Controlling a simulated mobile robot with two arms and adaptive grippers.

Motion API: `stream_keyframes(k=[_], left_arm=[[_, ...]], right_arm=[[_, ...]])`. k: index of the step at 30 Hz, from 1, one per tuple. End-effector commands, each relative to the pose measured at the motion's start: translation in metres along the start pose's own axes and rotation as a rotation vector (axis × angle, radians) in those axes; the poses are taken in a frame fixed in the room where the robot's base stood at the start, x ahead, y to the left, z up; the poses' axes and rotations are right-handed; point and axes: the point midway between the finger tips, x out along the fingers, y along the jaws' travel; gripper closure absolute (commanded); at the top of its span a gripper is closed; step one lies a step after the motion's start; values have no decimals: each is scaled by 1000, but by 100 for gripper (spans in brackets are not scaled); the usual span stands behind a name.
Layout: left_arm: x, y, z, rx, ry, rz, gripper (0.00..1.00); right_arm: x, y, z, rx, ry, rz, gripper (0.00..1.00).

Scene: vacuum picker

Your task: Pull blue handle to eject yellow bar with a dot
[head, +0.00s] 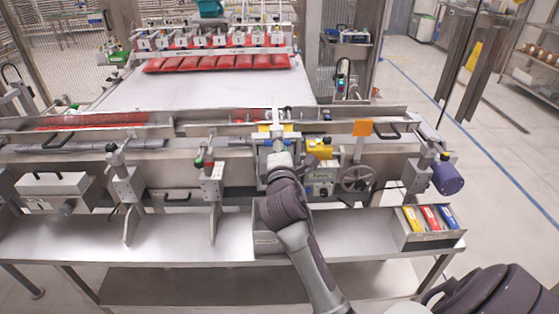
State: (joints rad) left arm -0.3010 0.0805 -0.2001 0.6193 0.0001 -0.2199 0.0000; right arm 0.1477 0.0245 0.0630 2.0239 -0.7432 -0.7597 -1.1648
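My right arm reaches up from the lower right, and its gripper (277,138) is at the machine's front rail in the middle of the view. The fingers are small and overlap the machine parts, so I cannot tell whether they are open or touching anything. Small yellow and blue parts show right around the gripper. A yellow block (319,148) sits just right of it. I cannot make out a blue handle clearly, and no dot is readable on any yellow piece. My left gripper is not in view.
A box (430,240) at the shelf's right end holds yellow, red and blue pieces. An open metal bin (268,240) stands below my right arm. A handwheel (357,178) and an orange plate (362,128) are right of the gripper. The left shelf (170,238) is mostly bare.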

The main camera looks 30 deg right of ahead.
Motion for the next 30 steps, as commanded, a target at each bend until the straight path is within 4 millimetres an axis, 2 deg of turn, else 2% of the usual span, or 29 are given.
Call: stream_keyframes(k=[1, 6, 23, 26, 29, 30], left_arm=[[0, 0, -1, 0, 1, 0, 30], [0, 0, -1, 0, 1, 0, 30], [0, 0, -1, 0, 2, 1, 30], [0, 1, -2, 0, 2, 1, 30], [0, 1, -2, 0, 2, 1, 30], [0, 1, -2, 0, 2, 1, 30]], right_arm=[[0, 8, 2, 0, -1, 4, 62], [0, 18, 4, -1, 0, -1, 62], [-1, 17, 4, 4, 1, -6, 62], [-10, 0, 1, 59, 19, -54, 62], [-34, -42, -5, 198, 51, -182, 62], [-49, -63, -8, 274, 63, -255, 62]])
